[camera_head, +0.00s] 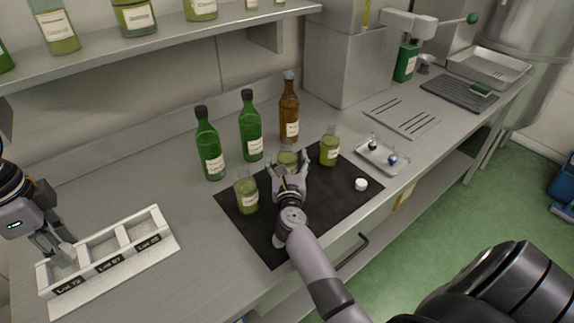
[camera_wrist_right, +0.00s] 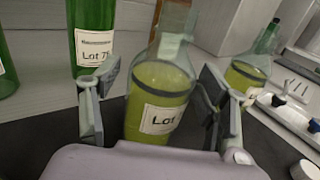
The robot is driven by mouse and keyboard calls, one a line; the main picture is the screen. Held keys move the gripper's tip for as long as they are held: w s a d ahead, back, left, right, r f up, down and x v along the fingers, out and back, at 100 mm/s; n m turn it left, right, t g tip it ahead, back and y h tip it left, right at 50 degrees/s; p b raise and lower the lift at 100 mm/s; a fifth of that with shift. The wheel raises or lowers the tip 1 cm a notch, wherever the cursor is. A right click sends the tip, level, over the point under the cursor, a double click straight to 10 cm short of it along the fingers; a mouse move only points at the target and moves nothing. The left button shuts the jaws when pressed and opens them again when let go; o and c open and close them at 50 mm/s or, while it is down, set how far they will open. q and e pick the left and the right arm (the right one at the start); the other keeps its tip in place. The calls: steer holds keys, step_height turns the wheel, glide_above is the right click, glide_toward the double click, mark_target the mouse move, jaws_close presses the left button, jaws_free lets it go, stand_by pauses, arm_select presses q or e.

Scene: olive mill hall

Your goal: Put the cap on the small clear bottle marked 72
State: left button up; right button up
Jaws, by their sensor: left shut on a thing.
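Three small clear bottles with yellow-green oil stand on the black mat: left (camera_head: 247,195), middle (camera_head: 287,158) and right (camera_head: 329,148). Their numbers are not readable. My right gripper (camera_head: 290,178) is open, its fingers either side of the middle bottle; in the right wrist view that bottle (camera_wrist_right: 160,92) stands between them, its label showing only "Lot". A white cap (camera_head: 361,184) lies on the mat's right side. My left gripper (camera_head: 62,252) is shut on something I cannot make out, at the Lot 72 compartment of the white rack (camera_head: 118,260).
Two green bottles (camera_head: 208,150) (camera_head: 250,130) and a brown bottle (camera_head: 289,112) stand behind the mat. A metal tray (camera_head: 383,158) right of it holds small dark and blue pieces. The rack's other compartments look empty. A shelf (camera_head: 170,38) hangs above.

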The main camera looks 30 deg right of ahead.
steer(key=c, duration=1.4)
steer(key=shift+r, duration=0.2)
steer(key=shift+c, duration=0.2)
